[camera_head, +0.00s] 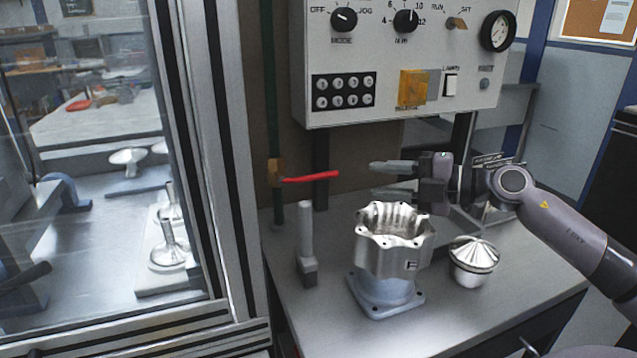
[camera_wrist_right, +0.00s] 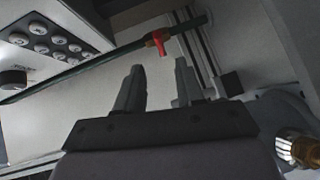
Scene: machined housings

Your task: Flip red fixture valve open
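The red valve handle (camera_head: 312,177) sticks out to the right from a brass valve body (camera_head: 275,172) on a dark green vertical pipe (camera_head: 270,110). In the right wrist view the red handle (camera_wrist_right: 160,44) shows beyond and between my fingertips. My right gripper (camera_head: 392,179) is to the right of the handle at about its height, apart from it. Its fingers (camera_wrist_right: 158,82) are spread open with nothing between them. My left gripper is not in view.
A machined housing (camera_head: 392,252) on a grey base stands below my right gripper, with a domed metal part (camera_head: 473,262) beside it. A grey upright post (camera_head: 306,245) stands below the handle. A control panel (camera_head: 405,55) hangs above. A framed glass enclosure (camera_head: 215,150) is at left.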

